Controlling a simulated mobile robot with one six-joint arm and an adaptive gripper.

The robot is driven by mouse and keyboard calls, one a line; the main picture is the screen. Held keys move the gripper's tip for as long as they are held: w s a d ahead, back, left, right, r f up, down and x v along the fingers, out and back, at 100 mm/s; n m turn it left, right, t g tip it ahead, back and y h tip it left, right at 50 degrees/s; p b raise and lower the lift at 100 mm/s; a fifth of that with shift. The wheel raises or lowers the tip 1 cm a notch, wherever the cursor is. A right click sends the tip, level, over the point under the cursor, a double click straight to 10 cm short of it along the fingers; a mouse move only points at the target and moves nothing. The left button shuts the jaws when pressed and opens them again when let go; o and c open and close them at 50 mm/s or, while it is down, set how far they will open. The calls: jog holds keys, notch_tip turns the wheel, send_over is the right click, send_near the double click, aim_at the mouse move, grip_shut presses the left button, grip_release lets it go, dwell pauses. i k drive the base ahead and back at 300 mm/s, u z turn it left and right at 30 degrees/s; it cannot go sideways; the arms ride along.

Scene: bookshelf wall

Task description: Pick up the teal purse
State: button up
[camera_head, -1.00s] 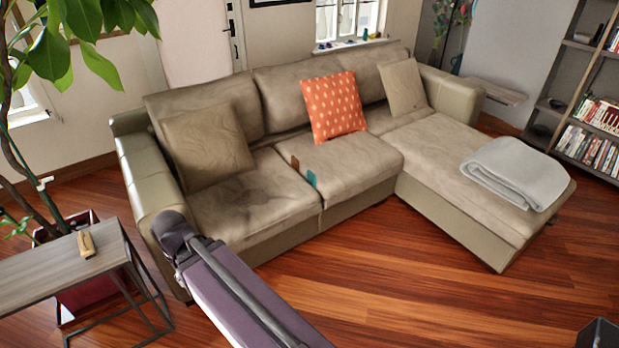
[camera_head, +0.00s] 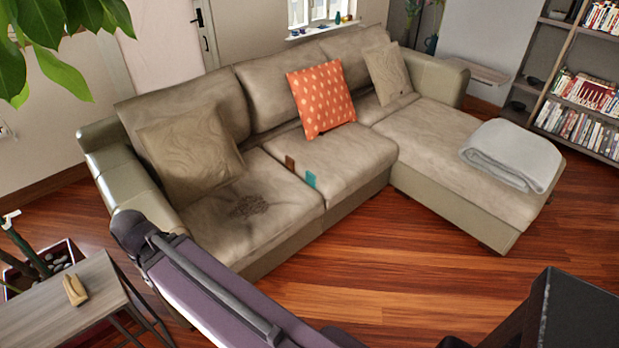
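A small teal item (camera_head: 310,179), which I take to be the teal purse, is at the front of the sofa seat, by the seam between two cushions. It looks upright, and its details are too small to make out. No gripper fingers show. A purple and dark part of my arm crosses the lower left, in front of the sofa. Dark parts, seemingly also mine, show at the lower right. Nothing of mine is seen touching the teal item.
The beige sofa (camera_head: 230,208) also holds a small brown item (camera_head: 289,163) near the teal one, an orange dotted pillow (camera_head: 321,97) and a folded grey blanket (camera_head: 512,152). A side table (camera_head: 100,275) stands lower left. The wooden floor (camera_head: 400,262) before the sofa is clear.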

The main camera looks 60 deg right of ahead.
aim_at(311, 179)
jog(key=z, duration=0.3)
jog(key=i, duration=0.7)
jog(key=z, duration=0.95)
jog(key=i, duration=0.75)
jog(key=z, duration=0.45)
